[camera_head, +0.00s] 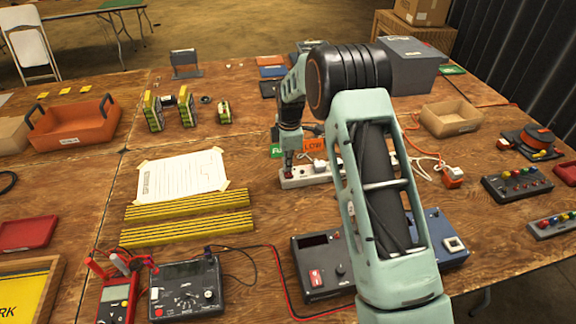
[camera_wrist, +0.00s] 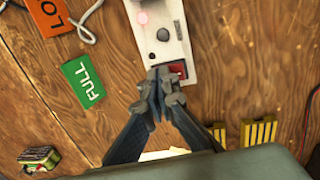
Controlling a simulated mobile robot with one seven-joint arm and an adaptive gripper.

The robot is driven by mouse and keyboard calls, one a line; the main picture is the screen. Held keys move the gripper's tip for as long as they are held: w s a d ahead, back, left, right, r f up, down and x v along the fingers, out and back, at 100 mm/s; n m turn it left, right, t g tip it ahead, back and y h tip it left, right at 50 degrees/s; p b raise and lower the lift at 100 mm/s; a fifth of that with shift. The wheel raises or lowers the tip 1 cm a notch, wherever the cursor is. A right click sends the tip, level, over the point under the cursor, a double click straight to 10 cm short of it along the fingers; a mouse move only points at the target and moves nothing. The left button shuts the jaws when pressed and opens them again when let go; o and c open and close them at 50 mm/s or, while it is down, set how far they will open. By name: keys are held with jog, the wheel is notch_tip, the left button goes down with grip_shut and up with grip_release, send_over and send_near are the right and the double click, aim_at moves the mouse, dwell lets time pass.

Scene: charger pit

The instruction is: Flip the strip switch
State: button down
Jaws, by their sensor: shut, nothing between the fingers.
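The white power strip (camera_head: 318,177) lies on the wooden table, its right part hidden behind my arm. In the wrist view the strip (camera_wrist: 168,50) runs from the top edge to the middle, with a red rocker switch (camera_wrist: 178,70) at its near end. My gripper (camera_wrist: 166,76) is shut and empty, its fingertips over or against the switch and partly covering it. I cannot tell whether they touch it or which way the rocker is set. In the head view my gripper (camera_head: 288,172) points down at the strip's left end.
A green FULL card (camera_wrist: 84,83) and an orange card (camera_wrist: 49,15) lie beside the strip. Yellow-black striped bars (camera_head: 185,217) and a taped paper sheet (camera_head: 180,177) lie to the left. Dark instrument boxes (camera_head: 315,270) stand in front. Cables run behind my arm.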

jog(key=shift+s+f, duration=0.1)
jog(key=shift+s, duration=0.1)
jog(key=shift+s+d, duration=0.2)
jog(key=shift+s, duration=0.45)
jog(key=shift+r, duration=0.25)
jog(key=shift+a+r, duration=0.1)
jog(key=shift+r, duration=0.2)
notch_tip(320, 180, up, 13)
jog(key=s+p, duration=0.1)
jog(key=shift+s+d+p, duration=0.25)
jog(key=shift+s+p, duration=0.05)
